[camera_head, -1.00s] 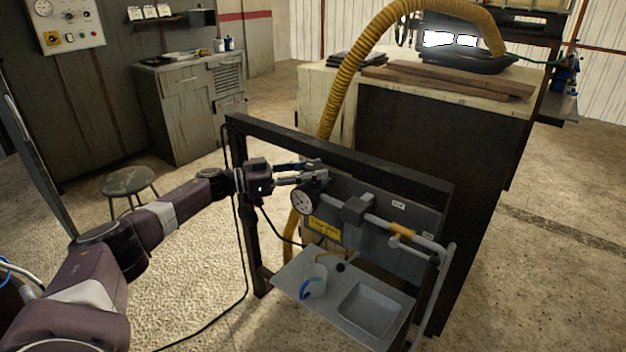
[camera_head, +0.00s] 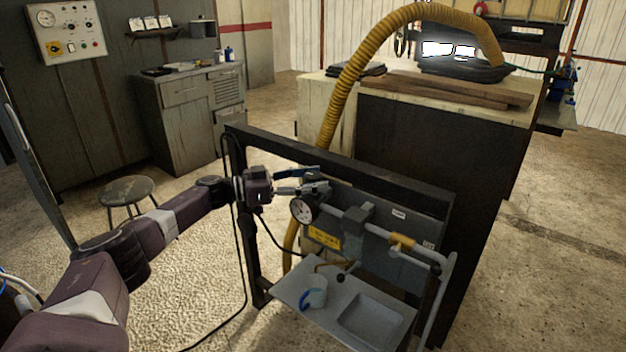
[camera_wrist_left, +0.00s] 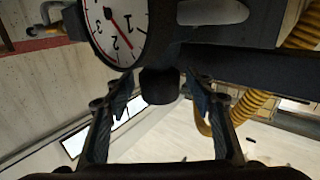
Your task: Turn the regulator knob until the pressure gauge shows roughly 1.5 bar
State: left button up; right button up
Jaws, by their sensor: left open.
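The regulator knob (camera_wrist_left: 160,86) is a dark round knob below the gauge in the left wrist view. My left gripper (camera_wrist_left: 160,100) is open, with one finger on each side of the knob and visible gaps between. The pressure gauge (camera_wrist_left: 115,25) has a white dial, partly cut off at the top. Its red needle lies between figures that look like 1 and 2; the exact value is hard to read. In the head view the gauge (camera_head: 303,209) hangs on the pipe, with my left gripper (camera_head: 322,179) just above and beyond it. The right gripper is out of view.
A dark frame (camera_head: 405,178) carries the grey pipe with a yellow fitting (camera_head: 402,242). A yellow hose (camera_head: 345,85) arches behind. A stool (camera_head: 128,188) stands on open floor at left.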

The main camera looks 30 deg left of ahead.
pick_arm(q)
jog(key=shift+a, duration=0.1)
jog(key=v, duration=1.2)
